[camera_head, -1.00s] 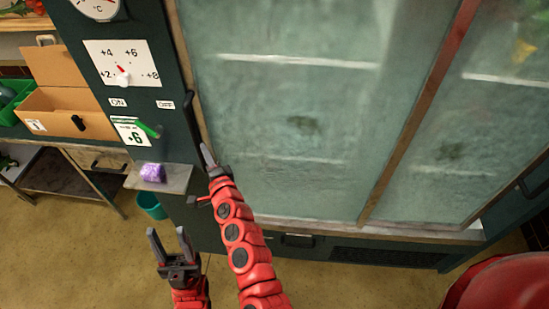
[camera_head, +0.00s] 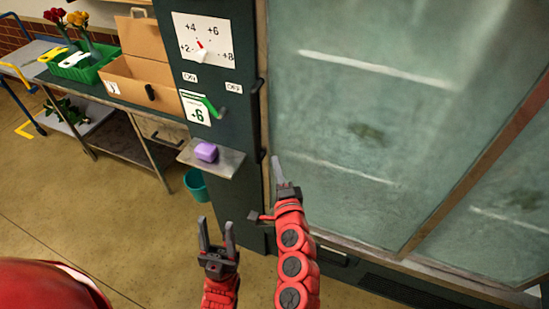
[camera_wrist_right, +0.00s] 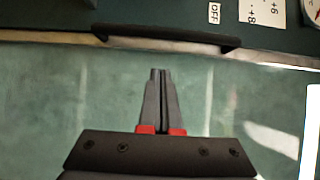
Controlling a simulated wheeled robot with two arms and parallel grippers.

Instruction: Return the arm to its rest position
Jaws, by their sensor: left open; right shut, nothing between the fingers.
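My right gripper (camera_head: 281,172) is raised in front of the cooler's frosted glass door (camera_head: 350,130), near its left frame. In the right wrist view its fingers (camera_wrist_right: 161,75) are together with nothing between them, below a dark door handle (camera_wrist_right: 165,37). I cannot tell from these views whether the fingertips touch the glass. My left gripper (camera_head: 217,236) is open and empty, pointing up, low in the head view. It is over the floor, to the left of the right arm.
A teal bucket (camera_head: 196,185) stands below. At left are a workbench with a cardboard box (camera_head: 138,85) and a green crate (camera_head: 80,65). Floor at lower left is clear.

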